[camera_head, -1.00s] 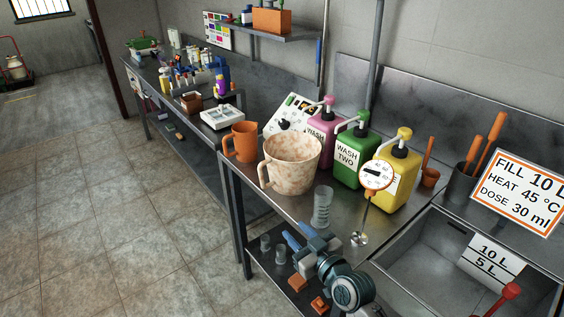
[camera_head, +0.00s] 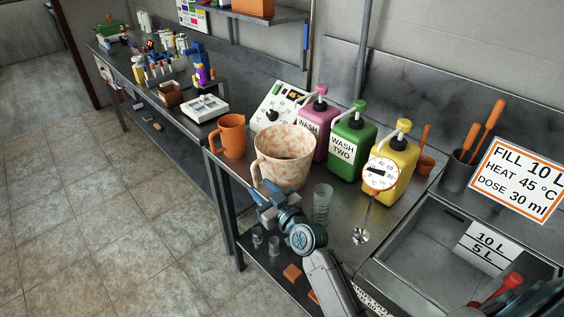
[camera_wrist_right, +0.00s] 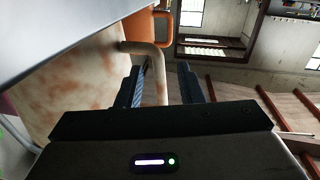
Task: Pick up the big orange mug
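A plain orange mug (camera_head: 231,136) stands at the left end of the steel counter, its handle to the left. A bigger cream mug with orange-brown blotches (camera_head: 285,158) stands upright to its right, its handle at the left. My right gripper (camera_head: 262,193) is open and low in front of the blotched mug's handle. In the right wrist view the blotched mug (camera_wrist_right: 75,95) fills the left side, and its handle passes between the spread fingers (camera_wrist_right: 162,82); contact cannot be told. The orange mug (camera_wrist_right: 163,28) shows beyond. My left gripper is not in view.
Pink (camera_head: 320,118), green (camera_head: 352,143) and yellow (camera_head: 396,160) pump jugs stand behind the mugs. A clear beaker (camera_head: 322,203) and a dial thermometer (camera_head: 381,174) are to the right, before the sink (camera_head: 420,250). Small glasses (camera_head: 258,237) are on the lower shelf.

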